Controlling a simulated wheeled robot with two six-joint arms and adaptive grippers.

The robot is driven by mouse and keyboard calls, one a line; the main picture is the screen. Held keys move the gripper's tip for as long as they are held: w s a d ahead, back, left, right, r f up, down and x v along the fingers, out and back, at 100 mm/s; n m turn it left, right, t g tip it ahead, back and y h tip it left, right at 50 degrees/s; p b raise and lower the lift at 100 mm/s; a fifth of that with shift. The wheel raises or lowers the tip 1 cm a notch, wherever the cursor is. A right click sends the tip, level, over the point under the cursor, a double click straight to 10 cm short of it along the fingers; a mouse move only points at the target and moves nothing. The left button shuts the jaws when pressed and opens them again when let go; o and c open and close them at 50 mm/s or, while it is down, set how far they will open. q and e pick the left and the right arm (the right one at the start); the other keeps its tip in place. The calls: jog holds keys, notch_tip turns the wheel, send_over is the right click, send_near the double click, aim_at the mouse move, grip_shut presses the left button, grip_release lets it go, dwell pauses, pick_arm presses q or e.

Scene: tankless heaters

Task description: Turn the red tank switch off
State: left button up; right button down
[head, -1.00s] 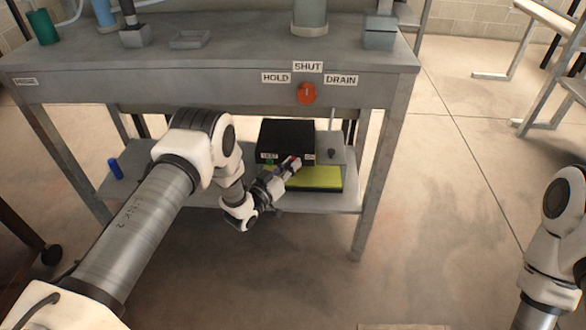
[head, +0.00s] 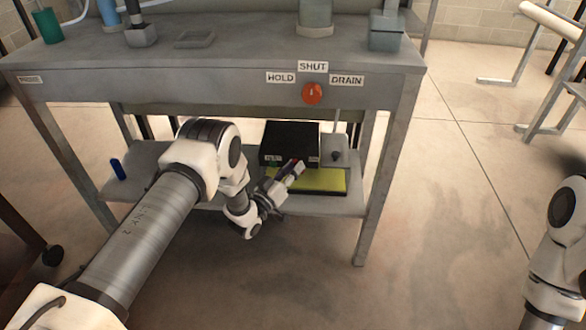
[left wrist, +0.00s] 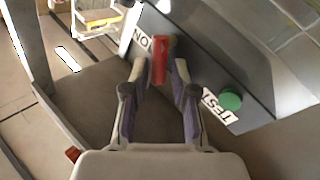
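A red switch lever (left wrist: 160,60) stands on the face of a black box (head: 290,138), beside a white label that reads ON upside down in the left wrist view. My left gripper (head: 296,167) is at the front of that box in the head view. In the left wrist view its two purple-lined fingers (left wrist: 160,78) stand apart on either side of the lever, with narrow gaps; contact is not clear. In the head view my gripper mostly hides the lever. My right arm shows at the right edge, but its gripper is out of view.
A green button (left wrist: 230,100) with a TEST label is beside the lever. The box sits on the lower shelf, behind a yellow mat (head: 322,180). Above, the workbench front (head: 180,90) carries an orange-red knob (head: 312,93) labelled HOLD, SHUT and DRAIN. A blue cylinder (head: 118,169) stands at left.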

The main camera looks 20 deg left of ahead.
pick_arm(q)
jog(key=v, duration=1.2)
